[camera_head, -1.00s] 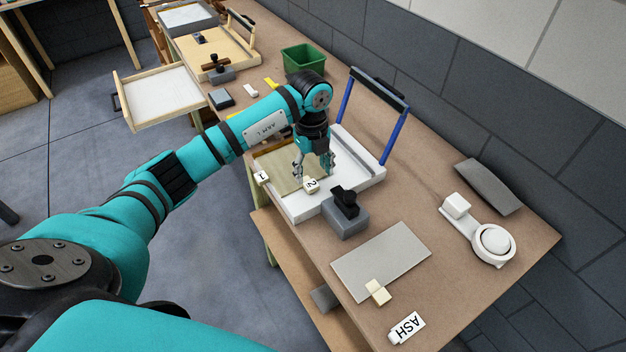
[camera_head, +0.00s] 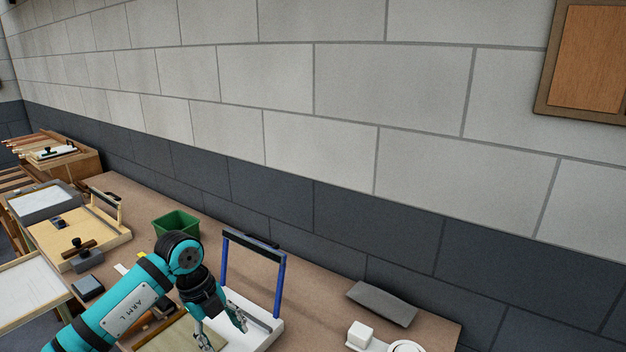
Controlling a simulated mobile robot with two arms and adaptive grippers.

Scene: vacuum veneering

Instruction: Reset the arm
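My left gripper (camera_head: 224,337) is at the bottom of the head view, pointing down over the white press tray (camera_head: 262,335) with the blue-legged frame (camera_head: 281,287). Its two fingers are spread apart and nothing shows between them. My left arm comes in from the bottom left. My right gripper is not in view.
A green bin (camera_head: 176,224) stands behind the arm. A wooden press (camera_head: 65,242) is at left, with a dark block (camera_head: 88,287) nearby. The brick wall (camera_head: 300,110) rises behind the workbench.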

